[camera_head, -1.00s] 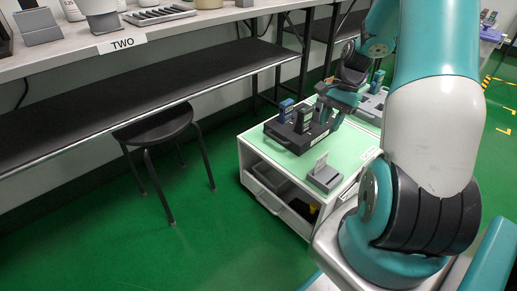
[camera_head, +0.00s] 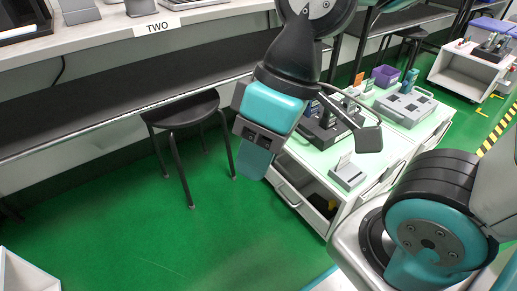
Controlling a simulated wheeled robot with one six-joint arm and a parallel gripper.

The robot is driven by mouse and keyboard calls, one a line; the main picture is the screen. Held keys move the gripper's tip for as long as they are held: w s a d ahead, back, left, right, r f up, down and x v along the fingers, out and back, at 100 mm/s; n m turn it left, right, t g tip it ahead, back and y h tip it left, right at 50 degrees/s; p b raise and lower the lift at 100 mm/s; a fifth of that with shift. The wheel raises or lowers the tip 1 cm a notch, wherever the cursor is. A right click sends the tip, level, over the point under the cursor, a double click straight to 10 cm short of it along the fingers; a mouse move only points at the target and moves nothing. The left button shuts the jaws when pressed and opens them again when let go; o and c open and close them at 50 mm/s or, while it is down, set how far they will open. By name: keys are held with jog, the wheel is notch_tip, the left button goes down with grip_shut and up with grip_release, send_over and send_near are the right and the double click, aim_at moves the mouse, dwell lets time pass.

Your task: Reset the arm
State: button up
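My gripper (camera_head: 256,152) hangs from my folded arm in the middle of the head view, pointing down over the green floor. It is to the left of the white cart (camera_head: 325,215), in front of the black stool. The fingers look close together, but their tips are seen from behind and the gap between them cannot be made out. No held object shows. A black rack (camera_head: 325,131) with testers on the cart is partly hidden behind my gripper and wrist.
A small grey holder (camera_head: 348,175) stands near the cart's front. A grey tray (camera_head: 405,106) and a purple bin (camera_head: 385,76) are farther back. A black stool (camera_head: 180,110) stands by the bench labelled TWO (camera_head: 90,38). A white box edge (camera_head: 22,278) shows lower left. Open floor lies between.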

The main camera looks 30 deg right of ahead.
jog(key=shift+r, duration=0.1)
notch_tip(320, 180, up, 41)
jog(key=p, duration=4.1)
